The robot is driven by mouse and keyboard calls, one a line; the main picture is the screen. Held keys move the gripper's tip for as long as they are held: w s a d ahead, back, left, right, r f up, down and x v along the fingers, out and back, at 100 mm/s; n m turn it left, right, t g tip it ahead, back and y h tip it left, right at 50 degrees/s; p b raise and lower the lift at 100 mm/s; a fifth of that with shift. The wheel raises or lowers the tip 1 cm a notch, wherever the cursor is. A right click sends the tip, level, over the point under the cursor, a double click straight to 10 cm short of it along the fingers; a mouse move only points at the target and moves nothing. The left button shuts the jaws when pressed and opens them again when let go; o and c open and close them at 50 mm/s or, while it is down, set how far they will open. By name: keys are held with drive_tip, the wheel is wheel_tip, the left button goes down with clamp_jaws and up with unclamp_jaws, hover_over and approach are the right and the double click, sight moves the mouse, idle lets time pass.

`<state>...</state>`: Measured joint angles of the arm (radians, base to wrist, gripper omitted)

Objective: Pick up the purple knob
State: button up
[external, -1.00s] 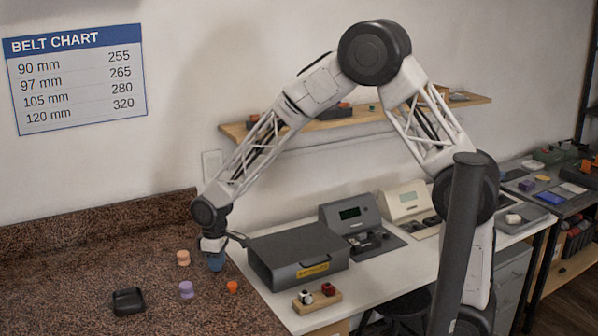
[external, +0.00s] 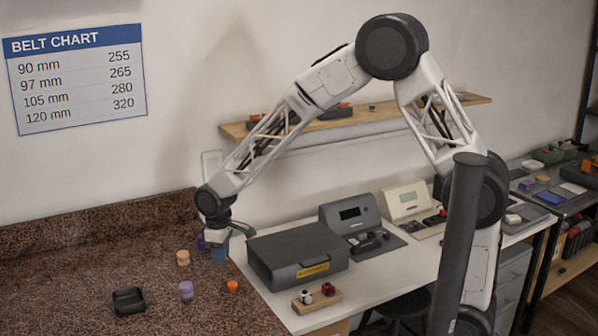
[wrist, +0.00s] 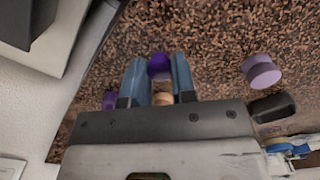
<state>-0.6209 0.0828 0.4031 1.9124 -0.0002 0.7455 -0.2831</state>
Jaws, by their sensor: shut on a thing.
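My gripper (wrist: 156,68) has blue fingers shut on a deep purple knob (wrist: 159,66), which sits between the fingertips in the wrist view. In the external view my gripper (external: 218,255) is above the right part of the speckled counter, and its fingers hide the held knob. Another deep purple piece (external: 201,242) shows just left of the gripper; a purple piece also shows left of the fingers in the wrist view (wrist: 109,98). A paler lavender knob (external: 186,290) stands on the counter, and it appears at right in the wrist view (wrist: 262,72).
A peach knob (external: 183,257), an orange knob (external: 232,286) and a black dish (external: 128,301) are on the counter (external: 70,270). A dark grey box (external: 300,255) stands close to the right of my gripper. The counter's left part is clear.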

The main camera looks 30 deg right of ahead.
drive_tip(key=s+d+r, duration=0.1)
drive_tip(key=s+d, duration=0.7)
drive_tip(key=s, duration=0.3)
drive_tip(key=shift+s+r, duration=0.25)
drive_tip(key=shift+s, duration=0.15)
drive_tip(key=shift+d, duration=0.1)
drive_tip(key=shift+d, duration=0.15)
idle(0.4)
drive_tip(key=s+d+f+m, duration=0.1)
drive_tip(key=d+f+m, duration=0.25)
drive_tip(key=d, duration=0.75)
drive_tip(key=s+d+f+m, duration=0.2)
drive_tip(key=d+m, duration=0.3)
drive_tip(key=d, duration=0.7)
drive_tip(key=s+d+f+m, duration=0.3)
drive_tip(key=s+d+m, duration=0.1)
drive_tip(key=s+d, duration=0.2)
drive_tip(key=s+d+f+m, duration=0.3)
drive_tip(key=s+d+m, duration=0.2)
drive_tip(key=d, duration=0.3)
drive_tip(key=shift+s+d, duration=0.4)
drive_tip(key=shift+s, duration=0.05)
